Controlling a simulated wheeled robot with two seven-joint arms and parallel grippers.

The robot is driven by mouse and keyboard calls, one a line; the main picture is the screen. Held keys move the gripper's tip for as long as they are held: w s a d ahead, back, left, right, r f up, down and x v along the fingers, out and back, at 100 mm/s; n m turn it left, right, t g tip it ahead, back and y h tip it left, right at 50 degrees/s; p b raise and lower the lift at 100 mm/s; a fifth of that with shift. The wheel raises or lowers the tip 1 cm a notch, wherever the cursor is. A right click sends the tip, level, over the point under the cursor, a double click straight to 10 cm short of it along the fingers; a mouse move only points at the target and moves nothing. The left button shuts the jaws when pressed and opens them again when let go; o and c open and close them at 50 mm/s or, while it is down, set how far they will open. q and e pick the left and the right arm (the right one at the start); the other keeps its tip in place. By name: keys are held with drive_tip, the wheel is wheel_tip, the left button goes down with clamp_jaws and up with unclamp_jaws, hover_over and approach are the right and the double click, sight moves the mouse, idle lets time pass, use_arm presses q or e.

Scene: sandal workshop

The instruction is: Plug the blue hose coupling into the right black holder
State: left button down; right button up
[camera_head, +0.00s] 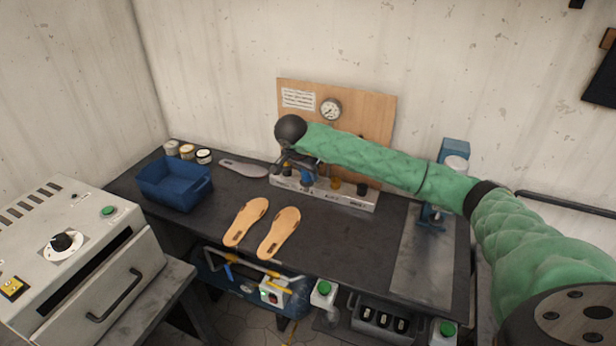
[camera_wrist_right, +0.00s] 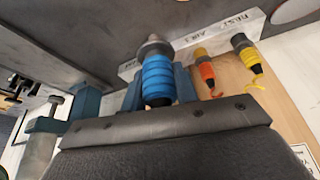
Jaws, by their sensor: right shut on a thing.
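My right gripper (camera_head: 300,169) is over the left part of the pale rail (camera_head: 342,199) and is shut on the blue hose coupling (camera_head: 308,181). In the right wrist view the ribbed blue coupling (camera_wrist_right: 157,79) sits between the two blue-grey fingers (camera_wrist_right: 158,92), its metal tip towards the rail. Whether it is seated in the rail or clear of it I cannot tell. A small black holder (camera_head: 362,189) stands at the right end of the rail, apart from the gripper. My left gripper is out of view.
Orange (camera_wrist_right: 205,72) and yellow (camera_wrist_right: 246,54) couplings stand along the rail. A wooden board (camera_head: 375,115) with a gauge (camera_head: 330,108) rises behind it. A blue bin (camera_head: 175,186) and two tan soles (camera_head: 262,228) lie left and in front.

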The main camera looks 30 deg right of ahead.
drive_tip(key=shift+r, duration=1.3)
drive_tip(key=shift+f, duration=0.1)
